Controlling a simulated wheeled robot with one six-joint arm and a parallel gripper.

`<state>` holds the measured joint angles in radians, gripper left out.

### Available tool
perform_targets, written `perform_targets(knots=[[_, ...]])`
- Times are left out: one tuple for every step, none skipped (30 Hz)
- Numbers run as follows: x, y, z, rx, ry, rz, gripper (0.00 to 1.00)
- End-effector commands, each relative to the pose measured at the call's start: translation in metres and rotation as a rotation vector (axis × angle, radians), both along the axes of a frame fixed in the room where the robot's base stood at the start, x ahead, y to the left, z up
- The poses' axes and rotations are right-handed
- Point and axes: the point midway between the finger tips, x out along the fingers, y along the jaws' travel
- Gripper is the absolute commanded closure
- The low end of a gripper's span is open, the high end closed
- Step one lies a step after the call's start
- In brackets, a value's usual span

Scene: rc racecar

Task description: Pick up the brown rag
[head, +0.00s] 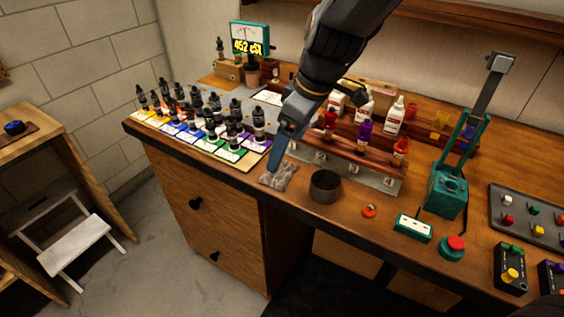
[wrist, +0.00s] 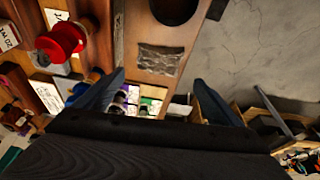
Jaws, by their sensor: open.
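The rag (head: 280,176) is a crumpled, grey-brown cloth lying flat near the front edge of the wooden workbench. It also shows in the wrist view (wrist: 160,59), beyond and between my fingertips. My gripper (head: 275,166) comes down from above, its blue fingers overlapping the rag's left side in the head view. In the wrist view my gripper (wrist: 160,80) is open with a wide gap and nothing between the fingers. I cannot tell exactly how high the fingertips are above the rag.
A dark round cup (head: 325,188) stands just right of the rag. Several black-capped bottles stand on coloured cards (head: 185,130) to the left. A wooden rack (head: 350,160) with red and purple bottles is behind. The bench's front edge (head: 285,205) is close.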

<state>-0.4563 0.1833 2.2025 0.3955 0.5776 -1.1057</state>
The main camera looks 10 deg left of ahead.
Motion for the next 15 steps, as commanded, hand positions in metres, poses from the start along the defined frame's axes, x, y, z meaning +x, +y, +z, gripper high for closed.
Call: perform_targets(knots=[[0.0,0.0,-0.003,0.0,0.002,0.001,0.11],[0.0,0.001,-0.005,-0.001,0.002,0.001,0.11],[0.0,0.002,-0.008,-0.001,0.002,0.002,0.11],[0.0,0.003,-0.01,-0.001,0.002,0.002,0.11],[0.0,0.004,-0.014,-0.001,0.003,0.002,0.11],[0.0,0.005,-0.018,-0.001,0.004,0.001,0.11],[0.001,0.006,-0.02,-0.001,0.003,0.002,0.11],[0.001,0.007,-0.022,-0.001,0.002,0.003,0.11],[0.001,0.007,-0.025,-0.001,0.003,0.003,0.11],[0.001,0.008,-0.027,-0.001,0.003,0.003,0.11],[0.002,0.008,-0.029,-0.001,0.003,0.002,0.11],[0.002,0.008,-0.032,-0.001,0.002,0.001,0.11],[0.002,0.008,-0.035,-0.001,0.003,0.001,0.11],[0.002,0.008,-0.039,-0.003,0.005,0.001,0.11],[0.003,0.009,-0.043,-0.002,0.004,0.0,0.11]])
